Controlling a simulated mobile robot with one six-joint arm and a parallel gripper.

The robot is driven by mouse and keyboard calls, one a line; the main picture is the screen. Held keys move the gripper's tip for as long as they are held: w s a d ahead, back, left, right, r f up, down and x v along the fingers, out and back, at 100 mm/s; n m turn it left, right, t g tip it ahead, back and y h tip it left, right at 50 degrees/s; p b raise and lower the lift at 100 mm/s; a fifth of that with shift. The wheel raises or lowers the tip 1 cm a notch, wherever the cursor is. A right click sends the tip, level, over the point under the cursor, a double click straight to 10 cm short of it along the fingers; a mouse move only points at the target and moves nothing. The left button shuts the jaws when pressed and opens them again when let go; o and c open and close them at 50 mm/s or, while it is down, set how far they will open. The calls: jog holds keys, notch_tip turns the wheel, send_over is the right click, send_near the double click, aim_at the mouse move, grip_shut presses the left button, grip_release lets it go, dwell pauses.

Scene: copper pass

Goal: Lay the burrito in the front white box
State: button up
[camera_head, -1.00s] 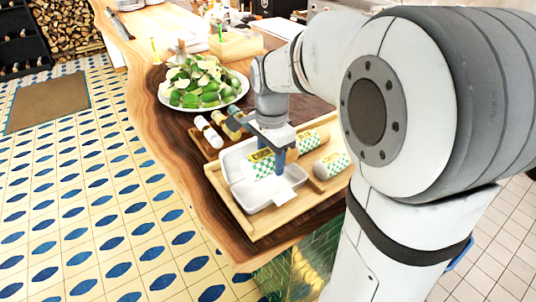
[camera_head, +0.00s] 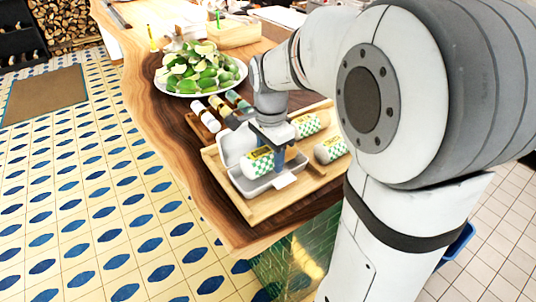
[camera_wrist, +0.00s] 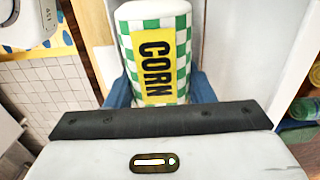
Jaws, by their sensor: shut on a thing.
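The burrito (camera_head: 260,162) is a white roll with green checks and a yellow label; the label reads CORN in the wrist view (camera_wrist: 158,50). My gripper (camera_head: 279,163) is shut on it, with its blue fingers on either side in the wrist view (camera_wrist: 160,92). The white box (camera_head: 235,143) is open, its lid raised on the far left side. The burrito sits low within the box's outline; whether it touches the bottom is hidden. Only one white box is clear to me.
The box stands on a wooden tray (camera_head: 254,210) near the counter edge. Two similar burritos, one farther back (camera_head: 307,125) and one to the right (camera_head: 330,149), lie on the tray. Small bottles (camera_head: 206,117) and a plate of limes (camera_head: 199,72) are behind.

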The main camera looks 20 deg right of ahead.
jog(key=o, duration=1.2)
notch_tip(320, 180, up, 8)
jog(key=shift+f, duration=0.1)
jog(key=s+f+n, duration=0.1)
jog(key=s+n, duration=0.1)
jog(key=s+n+t, duration=0.1)
jog(key=s+n, duration=0.1)
jog(key=s+f+n, duration=0.1)
jog(key=s+n, duration=0.1)
jog(key=s, duration=0.1)
jog(key=shift+s+a+f+n, duration=0.1)
jog(key=shift+a+f+n, duration=0.1)
jog(key=shift+f+n, duration=0.1)
jog(key=s+f+n, duration=0.1)
jog(key=s+n, duration=0.1)
jog(key=s+f+n+t, duration=0.1)
jog(key=s+f+n, duration=0.1)
jog(key=n, duration=0.1)
jog(key=s+f+n+t, duration=0.1)
jog(key=s+f+n, duration=0.1)
jog(key=s, duration=0.1)
jog(key=shift+a+n, duration=0.1)
jog(key=shift+n, duration=0.2)
